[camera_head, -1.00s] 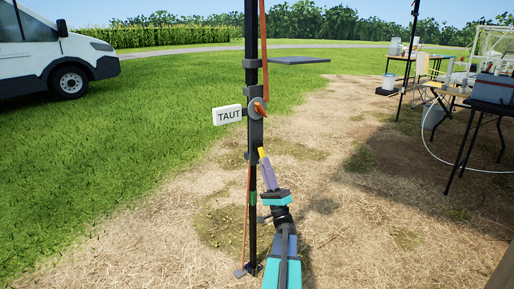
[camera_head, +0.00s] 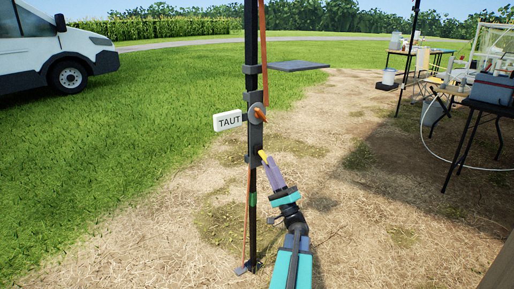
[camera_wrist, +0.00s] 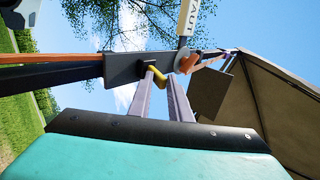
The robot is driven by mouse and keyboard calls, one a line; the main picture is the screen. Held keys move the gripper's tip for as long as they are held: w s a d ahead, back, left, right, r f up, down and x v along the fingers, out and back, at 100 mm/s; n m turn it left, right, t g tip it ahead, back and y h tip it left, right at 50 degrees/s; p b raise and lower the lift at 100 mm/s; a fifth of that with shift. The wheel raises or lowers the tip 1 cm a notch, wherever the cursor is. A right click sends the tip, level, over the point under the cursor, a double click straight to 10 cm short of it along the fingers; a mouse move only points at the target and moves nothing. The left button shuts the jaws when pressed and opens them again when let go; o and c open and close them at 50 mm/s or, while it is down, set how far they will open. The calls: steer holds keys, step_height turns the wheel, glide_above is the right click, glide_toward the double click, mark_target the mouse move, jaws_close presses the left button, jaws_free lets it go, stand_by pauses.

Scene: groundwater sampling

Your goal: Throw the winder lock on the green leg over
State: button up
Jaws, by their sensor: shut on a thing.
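The leg is a dark upright post with a green band (camera_head: 252,199) low on it. A small yellow lever, the winder lock (camera_head: 263,156), sticks out from a dark plate on the post; it also shows in the wrist view (camera_wrist: 152,72). My gripper (camera_head: 268,161) reaches up from the lower right, its fingers tilted toward the post. In the wrist view, its two fingers (camera_wrist: 161,88) close around the yellow lever. The fingertips partly hide the lever. Above it is an orange handle (camera_head: 260,115) on a round grey hub.
A white TAUT sign (camera_head: 228,120) hangs left of the hub. An orange strap (camera_head: 263,40) runs up the post. Tables with gear (camera_head: 490,92) stand at right. A white van (camera_head: 55,45) is at far left. Straw-covered ground beside the post is open.

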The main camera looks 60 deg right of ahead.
steer(key=shift+s+r, duration=0.1)
steer(key=shift+r, duration=0.05)
steer(key=shift+o, duration=0.5)
steer(key=r+p, duration=0.1)
steer(key=r+g+p, duration=0.1)
steer(key=p, duration=0.1)
steer(key=shift+s+a, duration=0.15)
steer(key=shift+s, duration=0.15)
steer(key=r+p, duration=0.1)
steer(key=p, duration=0.2)
steer(key=shift+s+r+g+y, duration=0.1)
steer(key=shift+g+y, duration=0.2)
steer(key=o, duration=0.6)
steer(key=shift+p+v, duration=1.35)
steer(key=shift+v, duration=5.7)
